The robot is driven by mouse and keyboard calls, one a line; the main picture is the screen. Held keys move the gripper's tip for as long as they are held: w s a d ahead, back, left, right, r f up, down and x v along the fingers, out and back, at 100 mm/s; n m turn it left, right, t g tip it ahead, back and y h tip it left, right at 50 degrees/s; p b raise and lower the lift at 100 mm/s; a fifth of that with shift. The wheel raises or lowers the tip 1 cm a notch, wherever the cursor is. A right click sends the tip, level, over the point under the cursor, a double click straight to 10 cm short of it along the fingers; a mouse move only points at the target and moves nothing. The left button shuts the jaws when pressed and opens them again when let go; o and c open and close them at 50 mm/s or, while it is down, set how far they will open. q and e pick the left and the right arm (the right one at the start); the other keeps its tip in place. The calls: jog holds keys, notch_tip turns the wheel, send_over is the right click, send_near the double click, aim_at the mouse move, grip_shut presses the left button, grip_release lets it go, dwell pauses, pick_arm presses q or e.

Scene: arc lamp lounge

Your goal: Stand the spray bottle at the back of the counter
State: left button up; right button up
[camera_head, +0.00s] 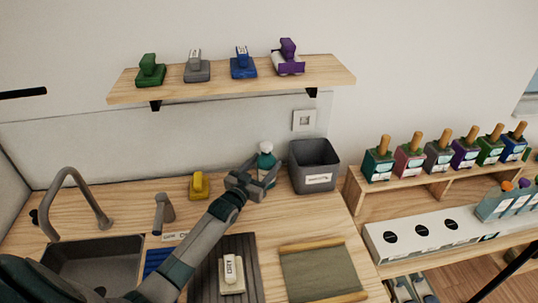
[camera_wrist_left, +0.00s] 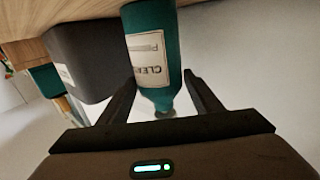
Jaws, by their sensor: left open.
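The spray bottle (camera_head: 266,160) is teal with a white top and stands at the back of the counter (camera_head: 230,220), just left of the grey bin. In the left wrist view, which looks upside down, the bottle (camera_wrist_left: 155,45) has a white label and its narrow end lies toward my palm. My left gripper (camera_head: 260,172) is open in front of the bottle, with its fingers on either side of the bottle's upper part. I cannot tell whether they touch it. The gripper hides the lower bottle in the head view. My right gripper is not in view.
The grey bin (camera_head: 315,168) stands close right of the bottle. A yellow brush-like item (camera_head: 199,185) is to the left, near the tap (camera_head: 75,200) and sink (camera_head: 95,262). A shelf (camera_head: 225,86) hangs above. A green mat (camera_head: 322,273) lies at front right.

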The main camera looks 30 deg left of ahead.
pick_arm(q)
jog(key=shift+s+p, duration=0.4)
jog(key=shift+s, duration=0.8)
jog(key=shift+r, duration=0.1)
